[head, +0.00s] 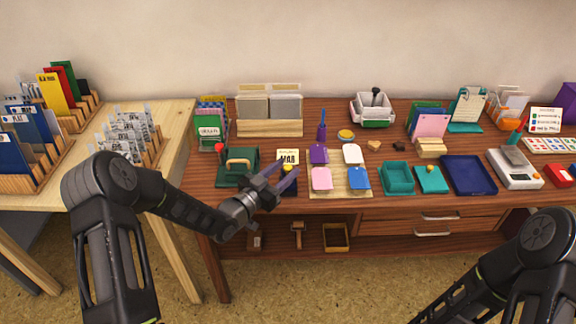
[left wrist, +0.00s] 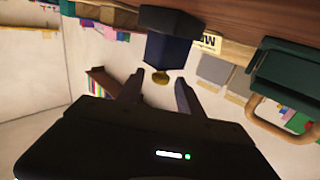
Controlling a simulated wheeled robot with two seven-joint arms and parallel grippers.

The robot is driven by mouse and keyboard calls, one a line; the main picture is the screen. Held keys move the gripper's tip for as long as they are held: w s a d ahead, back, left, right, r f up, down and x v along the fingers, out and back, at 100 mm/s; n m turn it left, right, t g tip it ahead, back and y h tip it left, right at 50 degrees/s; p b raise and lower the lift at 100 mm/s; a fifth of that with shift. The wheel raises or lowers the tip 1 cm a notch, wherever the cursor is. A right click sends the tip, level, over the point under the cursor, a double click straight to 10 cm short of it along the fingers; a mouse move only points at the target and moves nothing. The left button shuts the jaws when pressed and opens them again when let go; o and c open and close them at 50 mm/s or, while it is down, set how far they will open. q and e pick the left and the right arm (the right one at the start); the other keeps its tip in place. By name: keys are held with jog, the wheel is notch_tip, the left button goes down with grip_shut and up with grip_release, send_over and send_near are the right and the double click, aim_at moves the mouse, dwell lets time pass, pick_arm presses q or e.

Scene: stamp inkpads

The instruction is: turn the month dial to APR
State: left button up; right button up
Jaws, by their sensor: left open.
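The month dial is a dark blue block (left wrist: 170,50) with a yellow knob (head: 288,167) on it, on the table's front left. A white card (head: 287,156) behind it appears to read MAR. My left gripper (head: 282,177) is open at the dial. In the left wrist view the yellow knob (left wrist: 162,77) lies between the two spread fingertips of my left gripper (left wrist: 160,80). I cannot tell whether either finger touches it. The fingers partly hide the block in the head view. My right gripper is out of view; only its arm shows at the bottom right.
A green box with a wooden handle (head: 239,165) stands close on the dial's left. A wooden board (head: 341,187) with coloured pads lies close on its right. Teal trays (head: 397,178) and a blue tray (head: 467,174) stand farther right. Open shelf space lies below the table's front edge.

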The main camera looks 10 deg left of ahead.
pick_arm(q)
jog(key=shift+x, duration=0.95)
jog(key=shift+c, duration=0.4)
grip_shut()
